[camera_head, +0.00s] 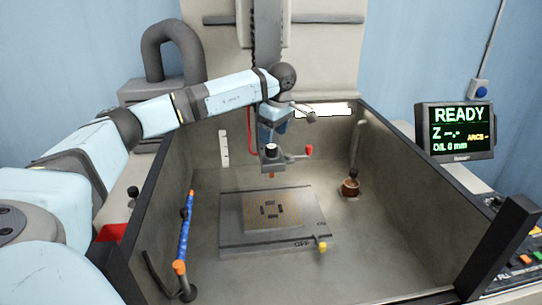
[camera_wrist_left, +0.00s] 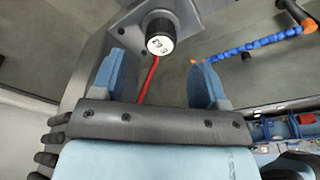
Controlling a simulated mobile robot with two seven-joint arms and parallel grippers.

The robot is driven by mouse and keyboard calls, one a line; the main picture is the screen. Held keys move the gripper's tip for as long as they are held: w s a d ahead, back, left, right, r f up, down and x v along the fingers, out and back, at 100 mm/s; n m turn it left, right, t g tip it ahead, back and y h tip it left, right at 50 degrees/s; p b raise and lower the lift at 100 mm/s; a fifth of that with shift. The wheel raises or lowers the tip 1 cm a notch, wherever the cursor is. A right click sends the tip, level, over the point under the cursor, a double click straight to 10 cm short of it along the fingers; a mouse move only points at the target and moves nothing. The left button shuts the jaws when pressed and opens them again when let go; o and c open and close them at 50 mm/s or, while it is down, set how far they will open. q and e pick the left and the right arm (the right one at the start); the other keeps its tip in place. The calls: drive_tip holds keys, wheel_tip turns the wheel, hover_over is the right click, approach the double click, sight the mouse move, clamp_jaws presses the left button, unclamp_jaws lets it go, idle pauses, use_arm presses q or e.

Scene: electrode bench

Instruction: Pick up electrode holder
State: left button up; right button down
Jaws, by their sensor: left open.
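The electrode holder is a dark round piece with a white marked top (camera_wrist_left: 160,37). It sits in the grey machine head above the tank, and in the head view its pale top (camera_head: 271,148) shows just below my left gripper (camera_head: 272,135). In the left wrist view my left gripper (camera_wrist_left: 160,75) is open, with its two blue fingers apart and nothing between them. The holder lies just beyond the fingertips, roughly centred between them, and they look apart from it. My right gripper is in neither view.
The open tank's dark front post (camera_head: 497,249) and walls surround the work area. A plate (camera_head: 237,236) with a workpiece lies on its floor. A blue segmented hose (camera_head: 185,228) stands at the left, a copper-coloured cup (camera_head: 350,188) at the right. A red-knobbed lever (camera_head: 309,150) is beside the head.

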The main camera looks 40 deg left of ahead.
sight(272, 146)
use_arm(q)
drive_tip(key=shift+a+f+p, duration=0.2)
drive_tip(key=shift+f+p, duration=0.15)
drive_tip(key=shift+f, duration=1.05)
drive_tip(key=shift+a+f+p, duration=0.2)
drive_tip(key=shift+f+p, duration=0.1)
drive_tip(key=shift+f, duration=1.05)
drive_tip(key=c, duration=1.1)
